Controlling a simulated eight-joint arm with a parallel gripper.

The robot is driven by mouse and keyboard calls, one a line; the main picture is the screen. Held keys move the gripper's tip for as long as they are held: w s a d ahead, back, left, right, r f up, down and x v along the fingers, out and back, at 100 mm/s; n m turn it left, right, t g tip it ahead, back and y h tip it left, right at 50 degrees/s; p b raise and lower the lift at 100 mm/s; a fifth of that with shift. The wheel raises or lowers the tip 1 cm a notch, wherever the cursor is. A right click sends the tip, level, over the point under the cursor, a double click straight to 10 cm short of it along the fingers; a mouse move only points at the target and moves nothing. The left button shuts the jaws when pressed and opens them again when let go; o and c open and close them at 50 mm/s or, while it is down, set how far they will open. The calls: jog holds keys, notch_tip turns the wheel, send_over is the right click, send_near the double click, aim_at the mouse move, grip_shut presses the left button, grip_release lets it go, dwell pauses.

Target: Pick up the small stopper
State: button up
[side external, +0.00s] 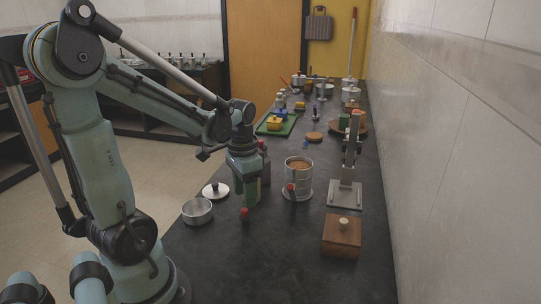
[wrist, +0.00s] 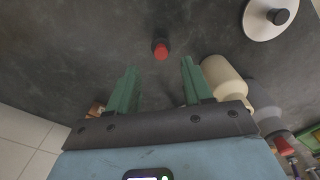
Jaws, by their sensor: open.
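A small red stopper (side external: 244,213) stands on the dark counter just in front of my gripper. It also shows in the wrist view (wrist: 161,50), just beyond the gap between the fingertips. My gripper (side external: 252,199) points down, low over the counter. In the wrist view its two green fingers (wrist: 159,68) are apart, with nothing between them. The stopper appears apart from both fingers. Another small red-topped item (side external: 290,187) is in front of the steel canister (side external: 300,176), right of my gripper.
A round lid with a dark knob (side external: 215,189) and a steel dish (side external: 197,213) lie left of my gripper. A cream bottle (wrist: 225,78) is close beside the right finger in the wrist view. A metal stand (side external: 345,194) and wooden box (side external: 341,238) are right. The front counter is clear.

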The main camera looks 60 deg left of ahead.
aim_at(244, 210)
jog(key=shift+s+a+f, duration=0.1)
jog(key=shift+s+f, duration=0.05)
jog(key=shift+f, duration=3.35)
jog(key=c, duration=0.9)
